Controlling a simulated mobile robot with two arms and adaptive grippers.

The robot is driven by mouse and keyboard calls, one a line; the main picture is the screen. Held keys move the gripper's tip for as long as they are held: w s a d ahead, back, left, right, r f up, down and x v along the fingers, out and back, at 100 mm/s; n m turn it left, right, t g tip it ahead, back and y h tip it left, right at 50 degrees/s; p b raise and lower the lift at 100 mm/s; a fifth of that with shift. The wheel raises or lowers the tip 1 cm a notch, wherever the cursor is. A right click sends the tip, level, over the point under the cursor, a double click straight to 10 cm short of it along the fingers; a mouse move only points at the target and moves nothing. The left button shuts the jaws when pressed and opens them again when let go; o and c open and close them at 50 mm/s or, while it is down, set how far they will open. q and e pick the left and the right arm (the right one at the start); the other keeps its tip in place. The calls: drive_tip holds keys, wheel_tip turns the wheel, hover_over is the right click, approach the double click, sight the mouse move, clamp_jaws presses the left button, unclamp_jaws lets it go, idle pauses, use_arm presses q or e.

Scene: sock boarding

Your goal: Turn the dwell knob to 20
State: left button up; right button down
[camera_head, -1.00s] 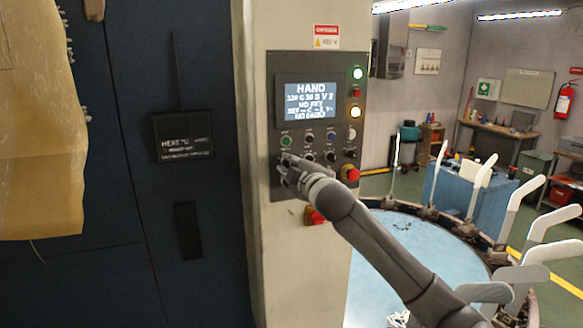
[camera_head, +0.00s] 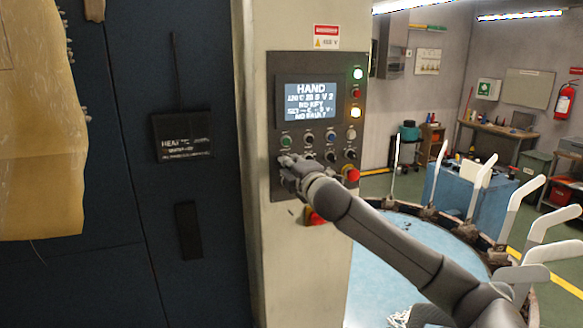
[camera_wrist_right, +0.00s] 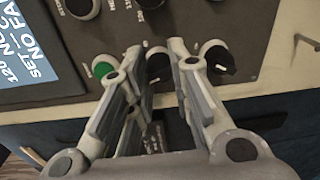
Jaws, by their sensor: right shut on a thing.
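The control panel (camera_head: 273,98) is on a pale column, with a lit screen (camera_head: 310,92) above rows of buttons and knobs. The screen's top line reads HAND; the small second line is blurred but seems to hold a 20. My right gripper (camera_head: 285,161) is at the panel's left column, below the green button (camera_head: 285,141). In the right wrist view, my right gripper (camera_wrist_right: 160,52) is shut on a black knob (camera_wrist_right: 158,66), the one beside the green button (camera_wrist_right: 103,67). The knob's label is not readable. My left gripper is not in view.
Another black knob (camera_wrist_right: 220,60) sits close beside the held one. A red emergency button (camera_head: 350,174) is at the panel's lower right, with another red knob (camera_head: 314,216) below the panel. A round blue table (camera_head: 400,255) ringed with white upright forms stands at right.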

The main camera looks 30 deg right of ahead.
idle(0.3)
drive_tip(key=c, duration=1.3)
unclamp_jaws()
drive_tip(key=v, duration=1.2)
drive_tip(key=shift+f, duration=0.1)
